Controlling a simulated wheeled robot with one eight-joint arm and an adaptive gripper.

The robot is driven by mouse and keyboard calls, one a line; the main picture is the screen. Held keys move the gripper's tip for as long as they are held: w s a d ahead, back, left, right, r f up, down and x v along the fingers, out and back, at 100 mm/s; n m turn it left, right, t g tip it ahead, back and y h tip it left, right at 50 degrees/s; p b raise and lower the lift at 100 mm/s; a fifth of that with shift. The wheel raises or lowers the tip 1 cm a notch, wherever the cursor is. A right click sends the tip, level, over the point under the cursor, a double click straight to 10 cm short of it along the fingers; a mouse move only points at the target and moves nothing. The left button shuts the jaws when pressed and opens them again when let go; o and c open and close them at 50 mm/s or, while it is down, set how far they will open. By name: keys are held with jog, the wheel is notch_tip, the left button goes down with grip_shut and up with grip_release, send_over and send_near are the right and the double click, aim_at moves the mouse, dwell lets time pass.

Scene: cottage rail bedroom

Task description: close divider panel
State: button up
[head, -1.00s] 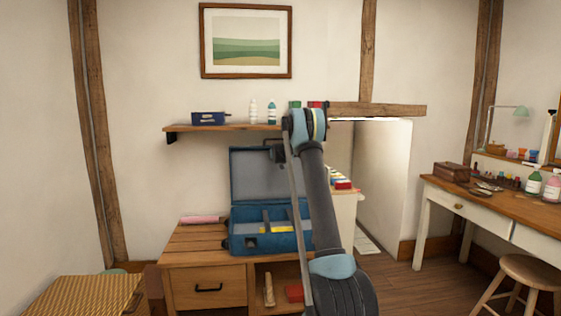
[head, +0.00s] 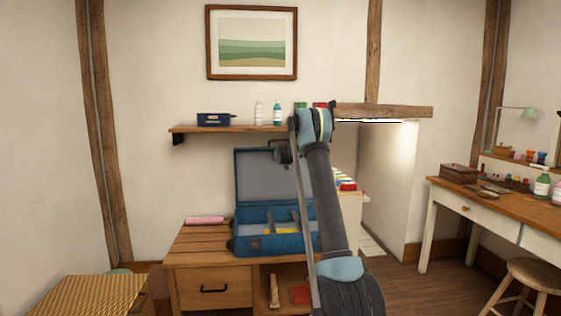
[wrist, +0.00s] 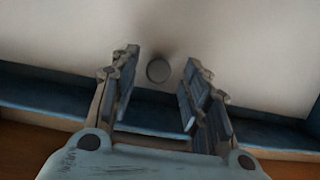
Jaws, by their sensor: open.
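The blue case (head: 272,243) stands open on the wooden desk, its lid upright at the back. A grey panel (head: 256,178) fills the inside of the lid; I take it to be the divider panel. In the wrist view this pale grey panel (wrist: 250,45) fills the upper part, with a round grey knob (wrist: 158,69) on it. My gripper (wrist: 162,62) is open, and the knob appears between its two fingers. I cannot tell whether they touch it. In the head view my gripper (head: 282,153) is small and dark in front of the lid's upper right, partly hidden by my arm.
The wooden desk (head: 200,246) carries a pink roll (head: 205,220) left of the case. A wall shelf (head: 222,128) with bottles and a blue box runs above the lid. A wicker chest (head: 85,298) stands front left. A dressing table (head: 480,205) and stool (head: 535,272) are at right.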

jog(key=v, duration=1.1)
jog(key=shift+s, duration=0.15)
